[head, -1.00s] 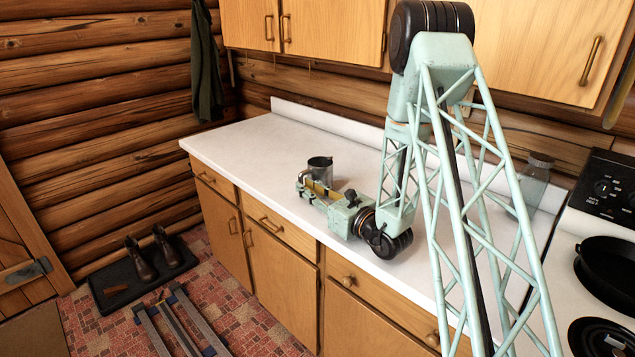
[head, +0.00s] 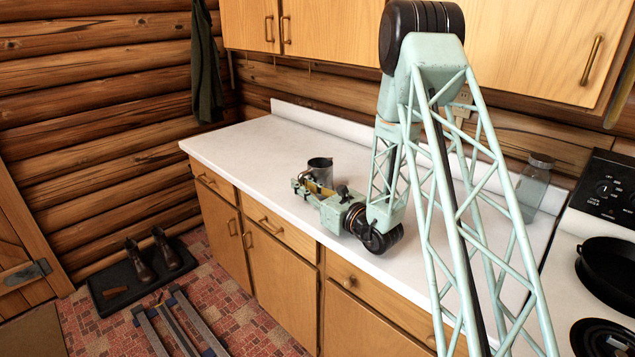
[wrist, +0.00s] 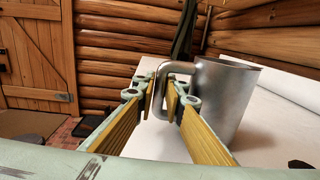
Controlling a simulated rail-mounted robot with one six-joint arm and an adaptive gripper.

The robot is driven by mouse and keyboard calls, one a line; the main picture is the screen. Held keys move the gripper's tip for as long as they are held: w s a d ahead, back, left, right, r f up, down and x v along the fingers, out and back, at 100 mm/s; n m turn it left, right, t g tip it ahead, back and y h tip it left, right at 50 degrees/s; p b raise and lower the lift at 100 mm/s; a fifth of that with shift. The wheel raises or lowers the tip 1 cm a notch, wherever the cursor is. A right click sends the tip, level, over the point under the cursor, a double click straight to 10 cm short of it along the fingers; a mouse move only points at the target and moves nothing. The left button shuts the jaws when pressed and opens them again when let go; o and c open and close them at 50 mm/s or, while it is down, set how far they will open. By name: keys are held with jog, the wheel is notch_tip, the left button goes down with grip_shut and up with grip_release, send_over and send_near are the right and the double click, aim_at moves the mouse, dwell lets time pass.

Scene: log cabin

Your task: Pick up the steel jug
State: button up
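The steel jug (head: 321,167) stands upright on the white counter, a grey metal vessel with an open top. In the wrist view the jug (wrist: 222,105) fills the right of centre, with its handle (wrist: 166,68) on its left side. My gripper (head: 304,184) is low over the counter, beside the near side of the jug. In the wrist view my gripper (wrist: 161,98) is open, with a gap between its yellow-lined fingers. The handle shows at the fingertips, in line with the gap. How deep it sits between them is hard to tell. The right finger overlaps the jug's body in view.
The white counter (head: 250,146) is clear to the left of the jug. A glass jar (head: 535,185) stands at the right, beside the stove (head: 600,235) with a black pan (head: 608,262). Wooden cupboards (head: 335,30) hang above the counter.

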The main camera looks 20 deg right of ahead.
aim_at(302, 175)
grip_shut()
jog(key=shift+r, duration=0.4)
jog(key=shift+r+p, duration=0.65)
jog(key=shift+r, duration=0.9)
jog(key=s+a+r+p, duration=0.1)
jog(key=s+p, duration=0.1)
jog(key=s, duration=1.1)
jog(key=shift+s+a, duration=0.25)
jog(key=shift+s+a+r+p, duration=0.15)
jog(key=shift+s+p, duration=1)
jog(key=shift+p, duration=2.3)
